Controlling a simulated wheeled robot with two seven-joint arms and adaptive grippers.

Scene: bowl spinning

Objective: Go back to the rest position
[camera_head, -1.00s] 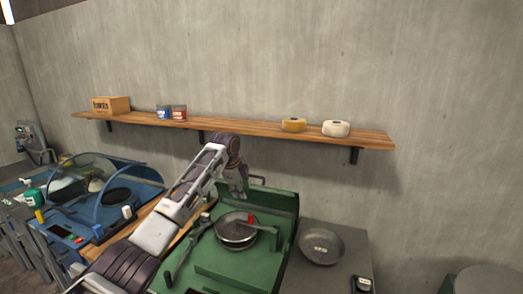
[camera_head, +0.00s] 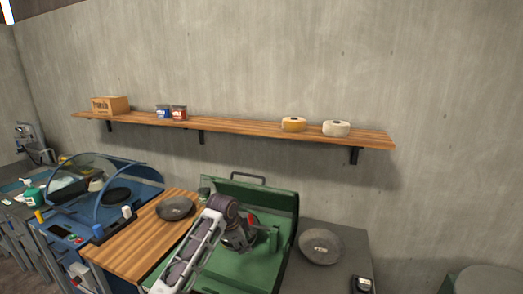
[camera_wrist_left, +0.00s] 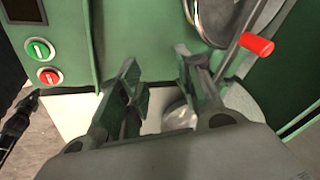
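My left gripper (camera_head: 242,238) is in front of the green machine (camera_head: 222,270) in the head view, with its arm coming up from the bottom. In the left wrist view the gripper (camera_wrist_left: 160,75) is open, with two separate fingers and nothing between them. Green and red buttons (camera_wrist_left: 43,62) show on the machine's front there. A red-tipped lever (camera_wrist_left: 257,44) and part of a round metal rim (camera_wrist_left: 222,20) lie at upper right. In the head view my arm mostly hides the machine's round metal part. My right gripper is not in view.
A dark bowl (camera_head: 175,208) stands on the wooden board (camera_head: 128,255). Another grey bowl (camera_head: 320,246) stands on the grey surface right of the machine. A blue machine (camera_head: 130,177) is at left. A wall shelf (camera_head: 240,129) holds a box, two cups and two round pieces.

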